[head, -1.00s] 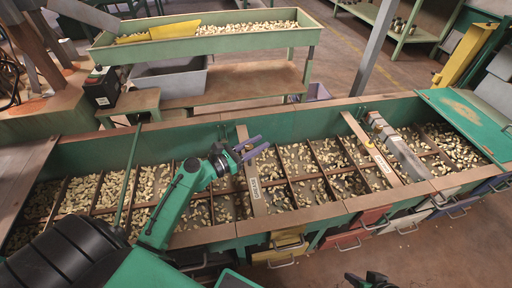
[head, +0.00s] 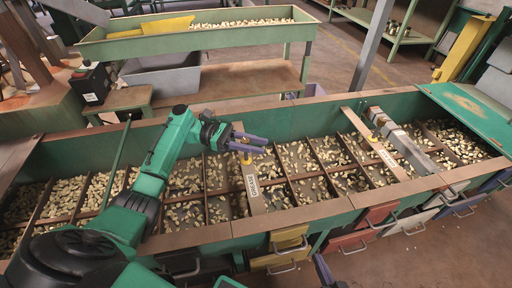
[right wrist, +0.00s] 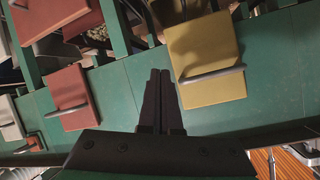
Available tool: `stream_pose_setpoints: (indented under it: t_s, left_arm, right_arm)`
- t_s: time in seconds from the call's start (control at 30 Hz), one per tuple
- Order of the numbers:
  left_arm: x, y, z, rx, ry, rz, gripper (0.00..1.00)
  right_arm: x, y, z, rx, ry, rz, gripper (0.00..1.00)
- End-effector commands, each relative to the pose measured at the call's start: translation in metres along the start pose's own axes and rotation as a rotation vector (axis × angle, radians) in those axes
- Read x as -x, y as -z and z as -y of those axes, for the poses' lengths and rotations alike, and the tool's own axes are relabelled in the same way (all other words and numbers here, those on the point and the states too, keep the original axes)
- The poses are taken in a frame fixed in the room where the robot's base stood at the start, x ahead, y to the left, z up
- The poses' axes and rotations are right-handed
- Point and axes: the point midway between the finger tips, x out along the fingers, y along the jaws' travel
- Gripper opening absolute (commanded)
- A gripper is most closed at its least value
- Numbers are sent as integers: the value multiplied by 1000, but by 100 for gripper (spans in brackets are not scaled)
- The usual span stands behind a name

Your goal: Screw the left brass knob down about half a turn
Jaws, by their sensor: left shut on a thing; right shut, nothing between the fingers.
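The left brass knob (head: 246,159) shows as a small yellow piece on the left labelled crossboard (head: 256,200), mostly hidden by my left gripper. My left gripper (head: 250,144), with purple fingers, reaches in from the left, low over the board's far part, and is shut on the knob. The knob's thread and seating are too small to tell. My right gripper (right wrist: 160,100) is shut and empty in the right wrist view, pointing toward the green front with its drawers. Its purple part (head: 323,268) shows at the bottom of the head view.
The long green hopper (head: 296,119) has compartments holding many nuts. A second crossboard (head: 390,160) with grey blocks (head: 400,138) beside it stands to the right. A yellow drawer (right wrist: 207,60) and red drawers line the front. A green trough (head: 200,40) stands behind.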

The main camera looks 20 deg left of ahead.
Motion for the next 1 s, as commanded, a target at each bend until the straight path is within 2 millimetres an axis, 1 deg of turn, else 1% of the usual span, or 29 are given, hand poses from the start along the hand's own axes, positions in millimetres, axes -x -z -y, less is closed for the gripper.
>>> stream_pose_setpoints:
  t_s: [0.03, 0.1, 0.2, 0.7, 0.83, 1.0]
  left_arm:
    - [0, 5, -1, -4, 40, 1, 0]
    - [1, 7, 1, -4, 106, 0, 0]
    - [1, 5, 4, -1, 173, -1, 0]
    - [1, 3, 9, 2, 289, -2, 0]
    - [1, 2, 9, 2, 307, -2, 0]
    - [1, 2, 10, 3, 323, -2, 0]
  right_arm:
    - [-6, -12, -5, -4, 0, -8, 0]
    - [-12, -23, -9, -11, 0, -26, 0]
    - [-16, -31, -12, -16, -1, -45, 0]
    - [-25, -50, -20, -28, -6, -86, 0]
    - [-26, -53, -21, -30, -7, -93, 0]
    - [-28, -50, -22, -26, -7, -112, 0]
